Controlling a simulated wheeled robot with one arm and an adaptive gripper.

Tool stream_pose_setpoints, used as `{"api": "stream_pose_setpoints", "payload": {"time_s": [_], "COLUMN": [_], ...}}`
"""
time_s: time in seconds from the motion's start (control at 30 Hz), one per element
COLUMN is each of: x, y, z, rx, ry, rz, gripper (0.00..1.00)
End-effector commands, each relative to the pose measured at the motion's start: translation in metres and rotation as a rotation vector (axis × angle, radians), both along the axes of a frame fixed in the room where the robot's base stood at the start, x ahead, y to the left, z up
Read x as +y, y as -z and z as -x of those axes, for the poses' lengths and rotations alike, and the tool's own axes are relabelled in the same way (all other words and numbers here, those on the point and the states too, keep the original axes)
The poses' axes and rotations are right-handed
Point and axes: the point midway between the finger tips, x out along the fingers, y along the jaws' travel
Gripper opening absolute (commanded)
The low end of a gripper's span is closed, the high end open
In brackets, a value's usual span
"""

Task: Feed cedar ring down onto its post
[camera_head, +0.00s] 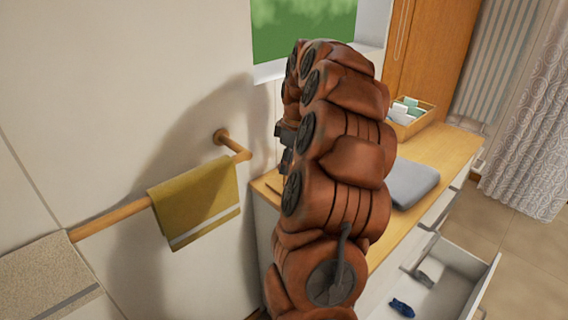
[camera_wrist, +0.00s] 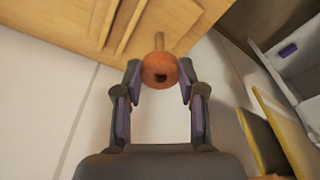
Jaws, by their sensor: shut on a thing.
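The cedar ring (camera_wrist: 159,66), a reddish-brown round piece with a dark hole, is between the two fingertips of my gripper (camera_wrist: 160,72) in the wrist view. The fingers press on its left and right sides. A short wooden post (camera_wrist: 159,42) shows just beyond the ring, lined up with its upper edge. I cannot tell whether the ring is around the post or only in front of it. In the head view my arm hides the ring, and the post cannot be made out there.
The wooden counter (camera_head: 441,149) runs along the wall, with a grey folded cloth (camera_head: 411,183) and a small box (camera_head: 408,127) on it. A drawer (camera_head: 446,281) stands open on the right. A towel (camera_head: 199,205) hangs on a wall rail (camera_head: 111,218) at left.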

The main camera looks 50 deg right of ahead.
Motion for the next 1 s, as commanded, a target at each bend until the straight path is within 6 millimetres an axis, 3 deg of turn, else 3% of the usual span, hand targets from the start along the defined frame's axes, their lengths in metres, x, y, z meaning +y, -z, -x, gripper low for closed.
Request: {"api": "stream_pose_setpoints", "payload": {"time_s": [1.0], "x": [0.0], "y": [0.011], "z": [0.0], "rx": [0.0], "ry": [0.0], "rz": [0.0], "gripper": [0.23]}}
